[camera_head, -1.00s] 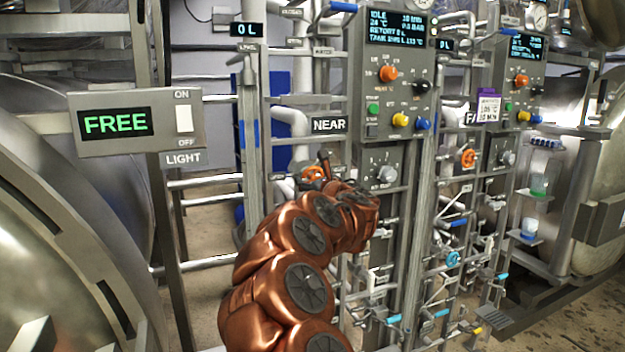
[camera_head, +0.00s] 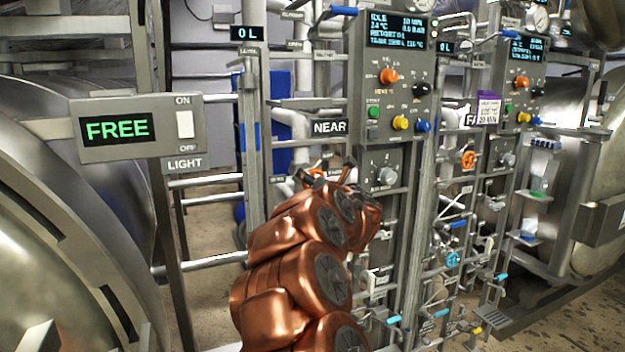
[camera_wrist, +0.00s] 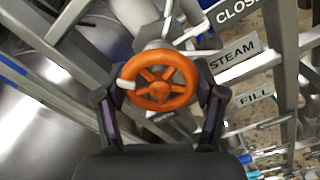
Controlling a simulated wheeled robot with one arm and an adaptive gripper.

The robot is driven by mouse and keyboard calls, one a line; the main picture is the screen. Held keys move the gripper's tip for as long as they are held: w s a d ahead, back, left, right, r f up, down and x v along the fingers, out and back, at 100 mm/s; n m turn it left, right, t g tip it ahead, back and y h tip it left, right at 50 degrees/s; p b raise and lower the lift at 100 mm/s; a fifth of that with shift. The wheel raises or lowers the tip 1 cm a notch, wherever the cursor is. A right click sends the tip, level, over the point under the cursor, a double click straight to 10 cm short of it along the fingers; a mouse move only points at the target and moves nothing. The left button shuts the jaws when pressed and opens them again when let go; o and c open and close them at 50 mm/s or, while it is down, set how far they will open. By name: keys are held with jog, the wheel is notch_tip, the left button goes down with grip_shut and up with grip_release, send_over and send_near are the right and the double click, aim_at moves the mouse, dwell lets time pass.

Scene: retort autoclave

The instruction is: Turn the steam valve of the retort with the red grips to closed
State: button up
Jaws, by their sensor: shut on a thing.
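An orange spoked handwheel (camera_wrist: 160,84) with one pale knob on its left rim fills the middle of the wrist view. A STEAM label (camera_wrist: 234,60) is on the rail right of it. My gripper (camera_wrist: 161,93) is shut on the handwheel, with one dark finger on each side of the rim. In the head view my gripper (camera_head: 327,174) is at the NEAR panel, and only a bit of the orange wheel (camera_head: 316,172) shows past my copper arm. No red grips are clearly visible. A second orange handwheel (camera_head: 468,159) is on the farther panel.
The NEAR label (camera_head: 330,127) and control box (camera_head: 391,80) stand above my arm. Pipes, rails and small levers crowd both panels. A FREE display with a light switch (camera_head: 137,127) is at left. Part of a CLOSED sign (camera_wrist: 236,10) shows in the wrist view.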

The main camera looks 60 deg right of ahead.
jog(key=m+p, duration=0.1)
jog(key=m, duration=0.3)
jog(key=shift+r+m+p, duration=0.15)
jog(key=shift+m+p, duration=0.2)
jog(key=shift+m, duration=0.05)
jog(key=m+p, duration=0.1)
jog(key=m, duration=0.2)
jog(key=shift+m+p, duration=0.3)
jog(key=shift+p, duration=0.05)
jog(key=m+p, duration=0.1)
jog(key=m, duration=0.2)
jog(key=shift+r+m+p, duration=0.1)
jog(key=shift+m+p, duration=0.2)
jog(key=shift+p, duration=0.1)
jog(key=m+p, duration=0.2)
jog(key=m, duration=0.2)
jog(key=shift+m, duration=0.3)
jog(key=m+p, duration=0.3)
jog(key=m, duration=0.2)
jog(key=shift+f+m+p, duration=0.2)
jog(key=shift+m+p, duration=0.8)
jog(key=shift+m, duration=1.3)
jog(key=o, duration=1.1)
jog(key=shift+o, duration=0.2)
jog(key=shift+s, duration=0.1)
